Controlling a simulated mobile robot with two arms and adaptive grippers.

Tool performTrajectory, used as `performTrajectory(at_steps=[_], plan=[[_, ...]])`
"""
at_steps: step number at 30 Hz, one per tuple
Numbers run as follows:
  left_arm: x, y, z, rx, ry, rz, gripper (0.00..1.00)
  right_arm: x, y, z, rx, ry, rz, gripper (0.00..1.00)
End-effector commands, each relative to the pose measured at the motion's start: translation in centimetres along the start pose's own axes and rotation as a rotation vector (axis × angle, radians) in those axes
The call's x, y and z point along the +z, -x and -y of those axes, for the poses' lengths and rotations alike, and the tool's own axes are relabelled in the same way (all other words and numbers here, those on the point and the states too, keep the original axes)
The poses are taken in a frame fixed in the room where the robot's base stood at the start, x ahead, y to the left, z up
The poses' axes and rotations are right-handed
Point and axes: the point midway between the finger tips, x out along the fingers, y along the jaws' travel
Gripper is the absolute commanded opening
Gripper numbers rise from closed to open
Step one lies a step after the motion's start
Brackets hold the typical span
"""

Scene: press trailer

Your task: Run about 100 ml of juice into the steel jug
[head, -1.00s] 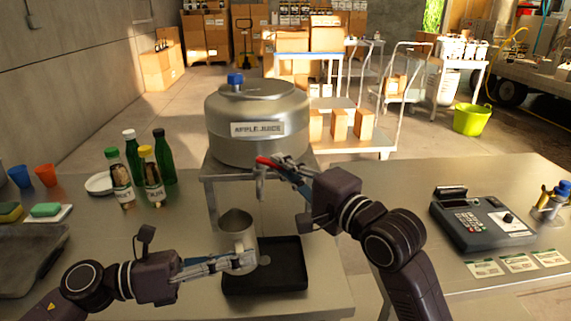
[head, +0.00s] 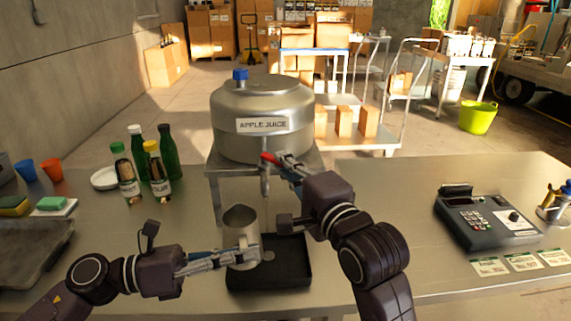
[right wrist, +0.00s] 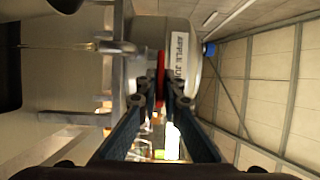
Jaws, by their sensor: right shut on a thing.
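The steel jug (head: 240,220) stands upright over the left part of the black drip tray (head: 290,283), its mouth to the left of and below the tap. My left gripper (head: 243,257) is at the jug's handle, fingers close together; whether they grip it is unclear. The steel juice drum (head: 263,105), labelled APPLE JUICE, sits on a stand. Its tap (head: 265,180) has a red lever (head: 269,157). My right gripper (head: 282,162) is shut on the red lever; the red part also shows between its fingertips in the right wrist view (right wrist: 161,70).
Several bottles (head: 150,165) and a white plate (head: 105,178) stand left of the drum, with blue and orange cups (head: 52,169) farther left. A cash register (head: 485,218) is at right. The table between tray and register is mostly clear.

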Motion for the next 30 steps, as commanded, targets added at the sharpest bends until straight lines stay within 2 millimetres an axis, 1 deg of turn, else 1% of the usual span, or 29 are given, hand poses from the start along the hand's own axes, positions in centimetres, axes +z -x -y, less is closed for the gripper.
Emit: performTrajectory(at_steps=[1, 2, 3, 7, 17, 20, 30], plan=[[0.1, 0.0, 0.0, -0.001, -0.002, 0.001, 0.0, 0.2, -0.1, -0.5, 0.012, -0.002, 0.006, 0.0], [0.1, 0.0, 0.0, -0.001, -0.001, 0.001, 0.0, 0.2, -0.1, -0.5, 0.012, -0.002, 0.006, 0.0], [0.1, 0.0, 0.0, -0.001, -0.001, 0.001, 0.0, 0.2, -0.1, -0.5, 0.012, -0.002, 0.006, 0.11], [0.1, 0.0, 0.0, -0.001, -0.001, 0.001, 0.0, 0.1, -0.1, -0.4, 0.009, -0.001, 0.004, 0.25], [0.1, 0.0, 0.0, -0.001, -0.001, 0.001, 0.0, 0.0, 0.2, -0.1, 0.003, 0.0, 0.001, 0.25], [0.1, 0.0, 0.0, -0.001, -0.001, 0.001, 0.0, 0.0, 1.1, -0.1, 0.002, -0.001, 0.001, 0.25], [0.1, 0.0, 0.0, -0.001, -0.001, 0.001, 0.0, 0.1, 6.0, -0.3, 0.006, -0.001, 0.003, 0.25]])
